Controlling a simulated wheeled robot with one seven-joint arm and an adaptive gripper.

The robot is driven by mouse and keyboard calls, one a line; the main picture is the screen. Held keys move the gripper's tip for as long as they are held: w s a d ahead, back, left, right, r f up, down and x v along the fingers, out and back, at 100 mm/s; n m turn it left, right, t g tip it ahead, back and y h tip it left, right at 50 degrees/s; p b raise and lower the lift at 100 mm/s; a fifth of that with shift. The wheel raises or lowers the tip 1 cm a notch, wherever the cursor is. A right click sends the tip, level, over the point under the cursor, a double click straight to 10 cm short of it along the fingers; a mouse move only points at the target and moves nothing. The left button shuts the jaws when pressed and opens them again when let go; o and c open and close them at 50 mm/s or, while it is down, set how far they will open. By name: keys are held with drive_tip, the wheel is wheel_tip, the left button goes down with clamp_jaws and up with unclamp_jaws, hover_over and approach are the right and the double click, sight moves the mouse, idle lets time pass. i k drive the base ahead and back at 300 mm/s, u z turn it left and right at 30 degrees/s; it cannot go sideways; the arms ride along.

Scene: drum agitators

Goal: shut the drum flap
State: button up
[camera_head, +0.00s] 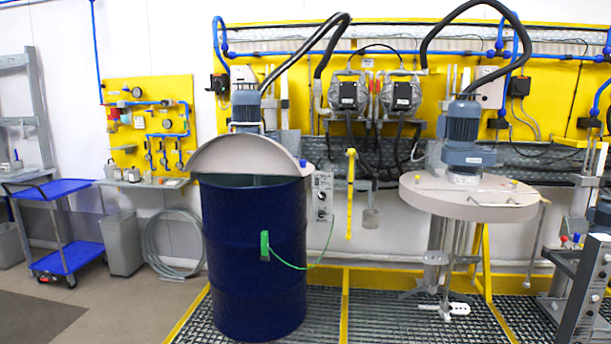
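The dark blue drum (254,255) stands on the grating left of the middle. Its beige-grey flap (238,157), a half-round piece of the lid, is raised and tilted up, so the drum's dark opening shows below it. The fixed rear part of the lid (297,159) lies flat behind it, with a small blue knob at its right edge. A grey-blue agitator motor (246,107) stands behind the raised flap, partly hidden by it. A green clamp (265,246) with a green cable sits on the drum's front. My gripper is not in this view.
A second agitator with a round beige lid (468,195) hangs at the right with no drum under it. A blue cart (62,190) and a grey bin (122,243) stand at the left. The floor at the front left is clear; a grey frame (580,290) stands at the right.

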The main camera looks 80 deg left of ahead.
sight(235, 151)
drive_tip(key=u, duration=0.05)
drive_tip(key=k, duration=0.25)
drive_tip(key=u, duration=1.9)
drive_tip(key=i, duration=1)
drive_tip(key=u, duration=1)
drive_tip(key=i, duration=0.55)
drive_tip(key=u, duration=2.35)
drive_tip(key=k, duration=1.15)
drive_tip(key=z, duration=1.6)
drive_tip(key=i, duration=0.3)
drive_tip(key=u, duration=0.05)
